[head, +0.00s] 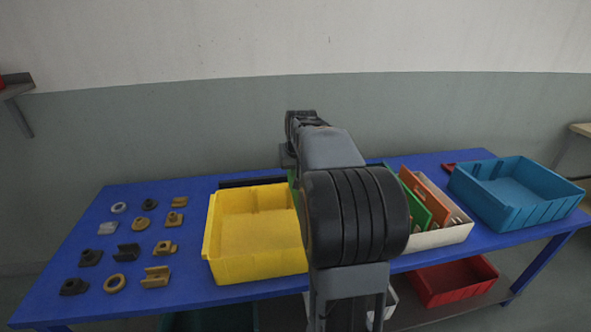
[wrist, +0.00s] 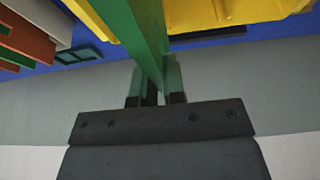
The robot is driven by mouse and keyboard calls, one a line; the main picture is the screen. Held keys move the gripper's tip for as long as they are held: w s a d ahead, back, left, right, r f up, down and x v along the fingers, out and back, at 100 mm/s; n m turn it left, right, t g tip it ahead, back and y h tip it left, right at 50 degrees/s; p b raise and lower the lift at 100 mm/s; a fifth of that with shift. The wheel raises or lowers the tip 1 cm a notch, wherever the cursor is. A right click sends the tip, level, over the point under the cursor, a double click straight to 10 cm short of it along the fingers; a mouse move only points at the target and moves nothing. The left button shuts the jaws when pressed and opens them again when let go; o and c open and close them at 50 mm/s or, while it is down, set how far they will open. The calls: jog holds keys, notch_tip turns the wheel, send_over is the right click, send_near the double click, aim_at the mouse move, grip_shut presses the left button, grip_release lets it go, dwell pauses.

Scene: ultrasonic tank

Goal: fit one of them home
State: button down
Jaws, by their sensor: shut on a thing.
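My gripper (wrist: 155,88) is shut on a green board (wrist: 150,35), which shows edge-on between the fingers in the wrist view. In the head view my arm hides the gripper and most of that board; a green sliver (head: 293,187) shows at the arm's left edge. A pale box (head: 455,233) right of my arm holds upright boards, among them a green one (head: 436,210) and an orange one (head: 424,192). The boards also show at the upper left of the wrist view, with an orange one (wrist: 30,40). The lower end of the held board is out of view.
A yellow bin (head: 212,235) stands left of my arm, close beside the held board in the wrist view. A blue bin (head: 520,190) stands at the table's right end. Several small grey and tan parts (head: 128,252) lie at left. A red bin (head: 452,283) is below.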

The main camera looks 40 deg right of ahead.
aim_at(296, 205)
jog(key=shift+f+b, duration=4.85)
jog(key=shift+f, duration=2.1)
jog(key=c, duration=1.1)
grip_release()
jog(key=p+v, duration=0.2)
jog(key=v, duration=1.1)
jog(key=shift+s+r, duration=0.15)
jog(key=shift+r, duration=0.25)
